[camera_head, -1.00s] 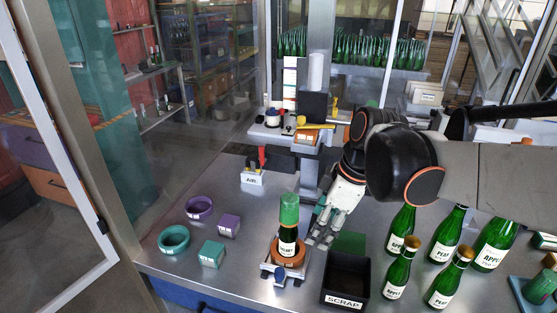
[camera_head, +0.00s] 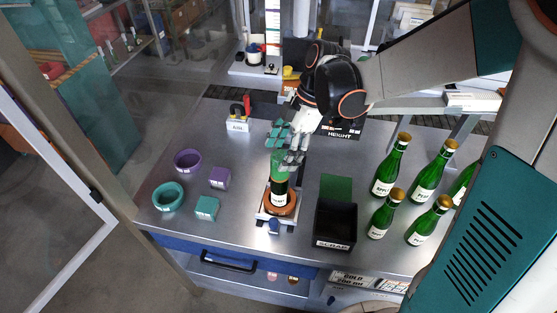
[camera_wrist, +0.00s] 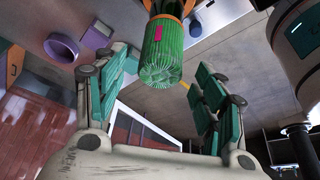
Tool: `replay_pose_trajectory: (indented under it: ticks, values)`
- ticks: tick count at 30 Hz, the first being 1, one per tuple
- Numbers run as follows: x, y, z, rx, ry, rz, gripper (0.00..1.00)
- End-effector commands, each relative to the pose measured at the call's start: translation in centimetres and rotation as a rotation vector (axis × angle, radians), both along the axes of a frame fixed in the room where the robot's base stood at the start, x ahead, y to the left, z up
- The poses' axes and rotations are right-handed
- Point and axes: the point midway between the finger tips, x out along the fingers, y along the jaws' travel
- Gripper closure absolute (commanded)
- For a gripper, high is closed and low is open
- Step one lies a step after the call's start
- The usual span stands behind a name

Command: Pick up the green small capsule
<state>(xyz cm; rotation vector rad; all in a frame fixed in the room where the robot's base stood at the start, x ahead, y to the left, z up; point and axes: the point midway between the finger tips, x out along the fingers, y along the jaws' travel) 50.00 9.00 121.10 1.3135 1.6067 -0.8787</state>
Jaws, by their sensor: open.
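The green capsule (camera_head: 278,161) sits on the neck of an upright dark bottle (camera_head: 278,190) in the head view. The bottle stands on a round orange-brown holder (camera_head: 279,206). My gripper (camera_head: 283,147) is open at the top of the bottle and partly hides the capsule. In the wrist view the ribbed green capsule (camera_wrist: 161,54), with a small pink-red mark, shows between and beyond the spread teal-padded fingers of my gripper (camera_wrist: 163,76). I see a gap on each side of it there, with no clear contact.
A black scrap bin (camera_head: 335,227) and a green square (camera_head: 336,187) lie right of the bottle, with several green bottles (camera_head: 388,168) beyond. Teal ring (camera_head: 168,197), purple ring (camera_head: 187,162), teal block (camera_head: 207,208) and purple block (camera_head: 219,178) stand left, with clear bench between.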

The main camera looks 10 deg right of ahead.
Motion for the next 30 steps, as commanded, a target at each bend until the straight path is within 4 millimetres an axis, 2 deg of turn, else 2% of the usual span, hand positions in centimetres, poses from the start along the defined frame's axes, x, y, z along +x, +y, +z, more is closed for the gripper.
replay_pose_trajectory:
  ticks: [7, 15, 25, 30]
  values:
    - [-0.1, 0.7, -1.6, 0.0, 0.0, 0.001, 0.36]
    - [-0.2, 2.1, -5.0, 0.0, -0.001, 0.0, 0.36]
    - [-0.3, 2.4, -5.6, 0.0, -0.001, 0.0, 0.36]
    - [-0.3, 2.3, -5.6, 0.0, -0.001, -0.001, 0.55]
